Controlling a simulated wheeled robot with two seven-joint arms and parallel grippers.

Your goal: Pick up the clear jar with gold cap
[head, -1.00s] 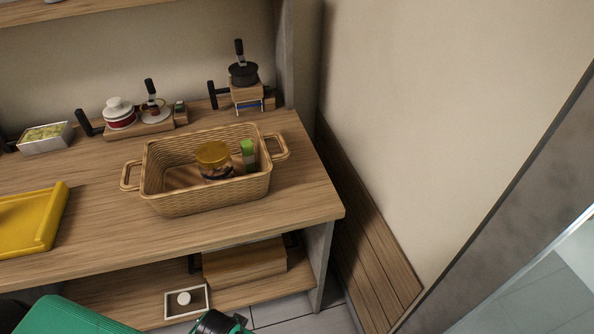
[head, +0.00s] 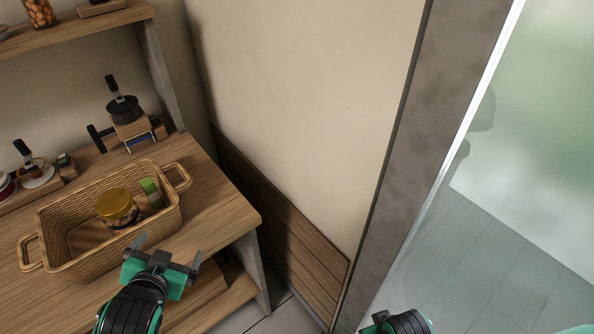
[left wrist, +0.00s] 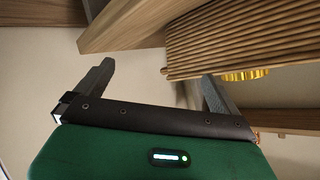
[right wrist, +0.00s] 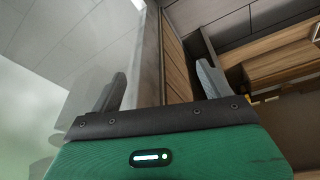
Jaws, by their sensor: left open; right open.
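The clear jar with gold cap (head: 118,213) stands inside the wicker basket (head: 112,257) on the wooden table, with dark contents showing below the cap. In the left wrist view its gold cap (left wrist: 245,75) shows beside the basket's ribbed wall (left wrist: 225,40). My left gripper (head: 166,252) is open and empty, in front of the basket near the table's front edge, apart from the jar. It also shows open in the left wrist view (left wrist: 158,75). My right gripper (right wrist: 162,75) is open and empty, away from the table; only part of its arm shows at the head view's bottom edge.
A green-and-white item (head: 151,192) stands beside the jar in the basket. Behind are a wooden stand with a dark-topped tool (head: 123,108) and other small items. A shelf (head: 75,30) hangs above. A wall and a glass panel (head: 520,180) are at right.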

